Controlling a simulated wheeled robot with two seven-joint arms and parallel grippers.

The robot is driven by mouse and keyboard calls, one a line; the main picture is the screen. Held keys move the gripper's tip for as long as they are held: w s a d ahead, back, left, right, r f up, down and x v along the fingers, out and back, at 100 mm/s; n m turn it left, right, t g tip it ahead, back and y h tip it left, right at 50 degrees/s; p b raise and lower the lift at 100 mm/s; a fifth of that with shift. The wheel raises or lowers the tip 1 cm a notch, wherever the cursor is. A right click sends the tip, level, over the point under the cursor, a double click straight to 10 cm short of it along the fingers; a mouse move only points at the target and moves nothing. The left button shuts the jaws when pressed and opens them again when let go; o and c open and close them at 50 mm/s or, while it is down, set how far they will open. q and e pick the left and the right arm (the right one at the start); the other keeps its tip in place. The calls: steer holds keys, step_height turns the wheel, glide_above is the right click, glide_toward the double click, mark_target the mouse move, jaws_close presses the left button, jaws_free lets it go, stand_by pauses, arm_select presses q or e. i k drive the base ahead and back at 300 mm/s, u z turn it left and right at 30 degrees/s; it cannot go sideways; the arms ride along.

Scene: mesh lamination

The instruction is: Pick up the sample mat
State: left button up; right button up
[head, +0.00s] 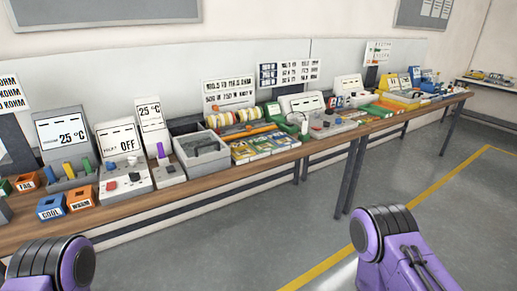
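I cannot tell for sure which item is the sample mat at this distance. A grey open tray (213,170) stands on the bench with something dark inside. Right of it lie several flat packs (265,146) with yellow, green and blue covers, side by side near the front edge. Only purple and black links of my two arms show, at the bottom left and bottom right. Both grippers are out of view, so whether they are open or shut is hidden.
A long wooden bench (225,184) runs along the wall, crowded with devices. Left are a 25 °C display (62,133), an orange WARM box (80,198) and a blue COOL box (51,207). The grey floor (265,235) before it is clear, with a yellow line (425,184).

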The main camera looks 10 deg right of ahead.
mark_target(239, 150)
steer(key=z, duration=0.7)
steer(key=i, duration=0.7)
steer(key=z, duration=0.45)
steer(key=i, duration=0.85)
steer(key=u, duration=0.45)
